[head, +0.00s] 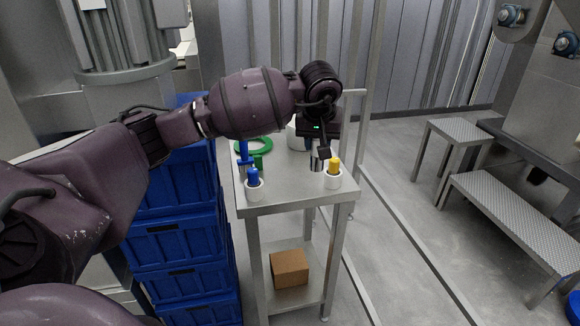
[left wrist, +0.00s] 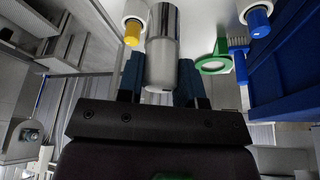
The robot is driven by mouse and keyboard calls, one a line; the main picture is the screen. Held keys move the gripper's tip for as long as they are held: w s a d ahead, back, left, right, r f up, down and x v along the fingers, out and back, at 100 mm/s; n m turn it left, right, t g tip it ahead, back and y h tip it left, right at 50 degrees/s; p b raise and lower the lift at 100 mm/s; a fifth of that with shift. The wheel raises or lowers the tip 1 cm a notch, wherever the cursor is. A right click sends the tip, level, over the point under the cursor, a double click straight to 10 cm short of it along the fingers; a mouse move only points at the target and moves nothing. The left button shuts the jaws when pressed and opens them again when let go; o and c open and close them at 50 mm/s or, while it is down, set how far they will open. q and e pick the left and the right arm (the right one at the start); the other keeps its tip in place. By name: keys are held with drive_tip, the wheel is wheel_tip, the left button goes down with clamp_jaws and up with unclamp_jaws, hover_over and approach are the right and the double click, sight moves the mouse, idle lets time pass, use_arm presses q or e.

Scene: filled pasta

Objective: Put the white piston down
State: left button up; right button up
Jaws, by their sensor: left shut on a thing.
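The white piston (left wrist: 161,72) has a white section and a shiny metal section; it sits between the fingers of my left gripper (left wrist: 160,84) in the left wrist view. In the head view my left gripper (head: 323,150) is over the right part of the steel table (head: 290,192), beside a white cup with a yellow top (head: 333,171). Only the metal part of the piston (head: 316,164) shows there, below the gripper. I cannot tell whether it touches the tabletop. My right gripper is not in view.
A white cup with a blue top (head: 254,183) stands at the table's front left. A green ring tool (head: 255,147), a blue brush (head: 243,153) and a white container (head: 293,138) are further back. Blue crates (head: 178,240) stack against the left side. The front middle tabletop is clear.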

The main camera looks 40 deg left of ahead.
use_arm(q)
drive_tip(key=w+a+r+n+g+y+b, duration=0.1)
drive_tip(key=w+a+r+n+b, duration=0.15)
drive_tip(key=a, duration=0.25)
drive_tip(key=w+a+r+n+b, duration=0.1)
drive_tip(key=w+a+r+n, duration=0.15)
drive_tip(key=w+a, duration=0.2)
drive_tip(key=b, duration=0.1)
hover_over(296, 184)
wheel_tip(296, 184, down, 15)
wheel_tip(296, 184, down, 3)
drive_tip(key=shift+s+f, duration=0.15)
drive_tip(key=shift+f, duration=0.15)
drive_tip(key=o, duration=0.8)
drive_tip(key=shift+f, duration=0.1)
drive_tip(key=shift+o, duration=0.7)
